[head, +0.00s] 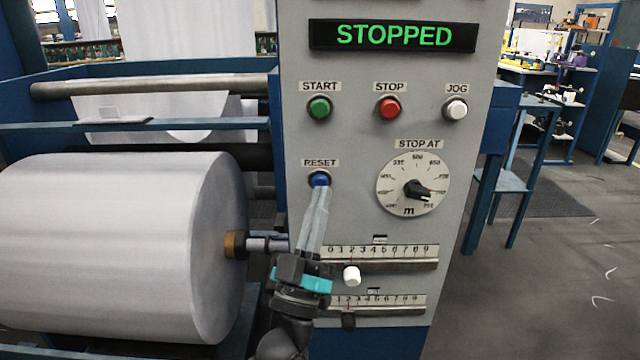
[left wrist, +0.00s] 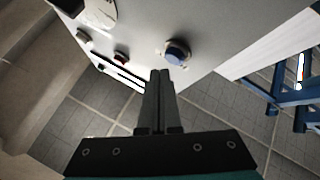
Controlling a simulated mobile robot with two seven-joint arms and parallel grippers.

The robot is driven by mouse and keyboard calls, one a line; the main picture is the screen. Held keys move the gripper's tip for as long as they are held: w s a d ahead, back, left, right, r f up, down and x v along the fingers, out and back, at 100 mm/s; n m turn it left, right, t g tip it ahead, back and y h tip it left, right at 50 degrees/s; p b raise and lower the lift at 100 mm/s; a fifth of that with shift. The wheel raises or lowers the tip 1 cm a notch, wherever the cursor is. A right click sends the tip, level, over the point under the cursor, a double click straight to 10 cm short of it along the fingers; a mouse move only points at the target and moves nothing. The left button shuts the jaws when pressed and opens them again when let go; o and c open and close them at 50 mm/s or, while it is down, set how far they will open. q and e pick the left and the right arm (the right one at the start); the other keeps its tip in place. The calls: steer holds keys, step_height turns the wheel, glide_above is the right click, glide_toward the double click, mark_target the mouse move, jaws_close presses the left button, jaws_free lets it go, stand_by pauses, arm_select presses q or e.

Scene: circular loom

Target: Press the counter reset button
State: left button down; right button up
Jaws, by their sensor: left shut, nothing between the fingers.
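The blue reset button (head: 320,179) sits under the RESET label on the grey control panel (head: 460,130). My left gripper (head: 325,192) is shut and empty, its fingertips just below the button in the head view. In the left wrist view the blue button (left wrist: 177,53) stands out from the panel face, slightly beyond and right of my closed fingertips (left wrist: 160,74). A small gap shows there; whether the tips touch the button is not clear. The fingers cover none of the button's top. My right gripper is not in view.
Green start (head: 319,107), red stop (head: 388,107) and white jog (head: 455,108) buttons sit above. The STOP AT dial (head: 413,184) is to the right. Slider scales (head: 400,258) lie below, close to my gripper. A large white roll (head: 110,245) is at left. The display (head: 392,36) reads STOPPED.

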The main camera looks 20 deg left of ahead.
arm_select(q)
steer(key=shift+w+a, duration=0.1)
steer(key=shift+w, duration=0.3)
steer(key=shift+w+a, duration=0.15)
steer(key=shift+w, duration=0.3)
stand_by(0.8)
steer(key=shift+s, duration=0.1)
steer(key=shift+s+d+p, duration=0.25)
steer(key=shift+s+p, duration=0.15)
steer(key=shift+s, duration=0.35)
steer(key=s+p, duration=0.1)
steer(key=s, duration=0.1)
steer(key=s+d+p, duration=0.1)
steer(key=s, duration=0.2)
steer(key=shift+d, duration=0.2)
